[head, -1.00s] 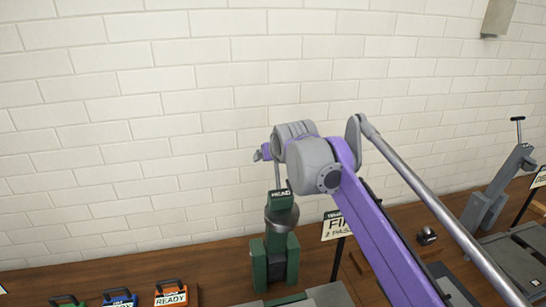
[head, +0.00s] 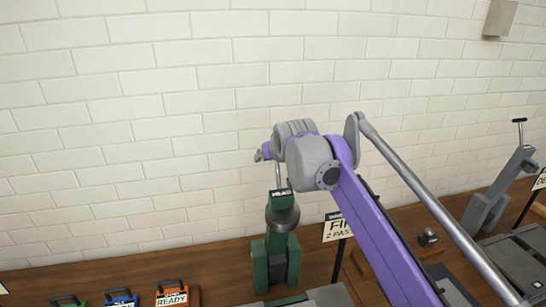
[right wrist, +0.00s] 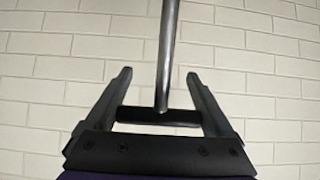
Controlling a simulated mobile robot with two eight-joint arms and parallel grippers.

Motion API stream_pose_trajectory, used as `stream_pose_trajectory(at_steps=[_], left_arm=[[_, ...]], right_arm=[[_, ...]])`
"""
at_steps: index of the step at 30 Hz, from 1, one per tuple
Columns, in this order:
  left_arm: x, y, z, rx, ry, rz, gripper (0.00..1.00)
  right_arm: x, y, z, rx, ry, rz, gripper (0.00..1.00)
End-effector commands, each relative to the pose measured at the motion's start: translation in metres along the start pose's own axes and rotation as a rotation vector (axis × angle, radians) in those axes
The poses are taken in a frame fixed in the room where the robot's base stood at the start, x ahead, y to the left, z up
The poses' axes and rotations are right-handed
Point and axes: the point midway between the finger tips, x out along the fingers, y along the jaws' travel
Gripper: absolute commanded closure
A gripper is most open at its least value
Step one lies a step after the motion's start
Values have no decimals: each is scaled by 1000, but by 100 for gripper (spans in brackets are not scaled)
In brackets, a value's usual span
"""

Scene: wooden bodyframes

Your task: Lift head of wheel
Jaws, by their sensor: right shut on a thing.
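A green stand (head: 276,262) stands on the wooden bench. Its green head (head: 282,201) carries a small black label, with a grey round part (head: 281,219) just below it. A thin metal rod (head: 278,175) rises from the head and passes behind my right wrist. In the right wrist view the rod (right wrist: 167,50) ends in a black crossbar handle (right wrist: 140,115), which lies between the fingers of my right gripper (right wrist: 159,76). The gripper is shut on this handle. In the head view my purple and grey right arm hides the fingers. My left gripper is not in view.
A sign (head: 337,228) on a post stands right of the stand. A grey stand (head: 486,205) with a T-handle (head: 520,121) is at far right. An orange READY box (head: 172,296) and others line the front left. A white brick wall (head: 150,120) closes the back.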

Motion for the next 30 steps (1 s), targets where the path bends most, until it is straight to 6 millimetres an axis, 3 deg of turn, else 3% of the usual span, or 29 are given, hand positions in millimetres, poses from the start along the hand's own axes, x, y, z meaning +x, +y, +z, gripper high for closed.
stream_pose_trajectory(at_steps=[9,10,12,22,30], left_arm=[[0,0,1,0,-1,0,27],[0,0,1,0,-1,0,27],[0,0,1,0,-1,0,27],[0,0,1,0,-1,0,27],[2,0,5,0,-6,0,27]], right_arm=[[2,-1,3,0,-6,-1,100],[2,-1,3,0,-6,-1,9],[2,-1,3,0,-6,-1,0],[-7,0,1,-1,-2,0,0],[-57,-1,2,-1,-3,-1,0]])
